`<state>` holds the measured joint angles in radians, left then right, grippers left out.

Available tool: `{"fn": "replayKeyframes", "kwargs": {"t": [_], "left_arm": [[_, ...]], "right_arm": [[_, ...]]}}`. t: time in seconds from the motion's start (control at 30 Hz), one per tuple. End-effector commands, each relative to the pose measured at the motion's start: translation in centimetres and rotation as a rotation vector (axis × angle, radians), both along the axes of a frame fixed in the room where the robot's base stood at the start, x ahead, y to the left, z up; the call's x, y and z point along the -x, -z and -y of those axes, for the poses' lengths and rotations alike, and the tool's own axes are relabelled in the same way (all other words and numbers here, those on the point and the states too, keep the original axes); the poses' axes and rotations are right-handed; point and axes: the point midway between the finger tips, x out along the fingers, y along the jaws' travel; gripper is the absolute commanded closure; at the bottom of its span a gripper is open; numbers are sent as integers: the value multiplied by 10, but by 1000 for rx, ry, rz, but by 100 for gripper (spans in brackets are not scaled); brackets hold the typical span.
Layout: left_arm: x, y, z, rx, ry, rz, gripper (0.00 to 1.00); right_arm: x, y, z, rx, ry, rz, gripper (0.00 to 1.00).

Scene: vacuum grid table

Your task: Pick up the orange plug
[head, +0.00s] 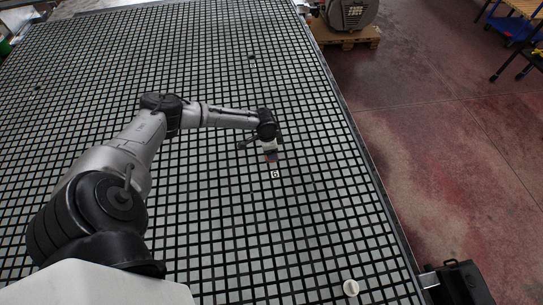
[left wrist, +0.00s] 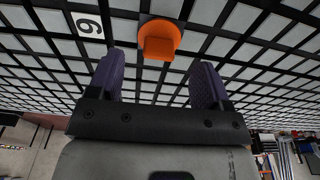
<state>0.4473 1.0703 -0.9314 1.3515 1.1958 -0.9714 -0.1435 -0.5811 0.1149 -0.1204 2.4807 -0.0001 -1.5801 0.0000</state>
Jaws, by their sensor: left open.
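The orange plug (left wrist: 160,42) sits on the grid table (head: 215,215), beside a white tile marked 6 (left wrist: 88,25). In the left wrist view it lies just beyond the fingertips, about centred between them. My left gripper (left wrist: 157,70) is open, with one purple-padded finger on each side and nothing between them. In the head view the left gripper (head: 270,156) is low over the table beside the same number tile (head: 275,174), and the plug cannot be made out clearly there. My right gripper is not in view.
A small white round piece (head: 350,288) lies near the table's front right edge. A black device (head: 458,284) is at that edge. Small dark spots (head: 251,57) show farther back. The table around the gripper is clear. A motor on a pallet (head: 347,36) stands beyond.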

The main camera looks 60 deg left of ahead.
Motion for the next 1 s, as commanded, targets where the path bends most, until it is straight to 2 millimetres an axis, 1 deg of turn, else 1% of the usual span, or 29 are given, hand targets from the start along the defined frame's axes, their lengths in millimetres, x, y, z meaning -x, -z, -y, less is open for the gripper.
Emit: {"fn": "replayKeyframes", "kwargs": {"t": [0.03, 0.1, 0.23, 0.4, 0.6, 1.0], "left_arm": [[-1, 8, 1, 1, -1, 0, 28], [-1, 17, 2, 1, 0, -1, 28], [-3, 30, 2, 1, -2, 0, 28], [-3, 36, 1, 0, -1, 0, 28], [-3, 36, 2, 0, 0, 0, 29], [-3, 35, 2, 0, 0, 0, 67]], "right_arm": [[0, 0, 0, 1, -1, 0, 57], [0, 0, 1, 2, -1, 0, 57], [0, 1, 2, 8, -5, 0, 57], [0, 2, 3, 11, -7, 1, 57], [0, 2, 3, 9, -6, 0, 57], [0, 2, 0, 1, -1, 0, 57]]}}
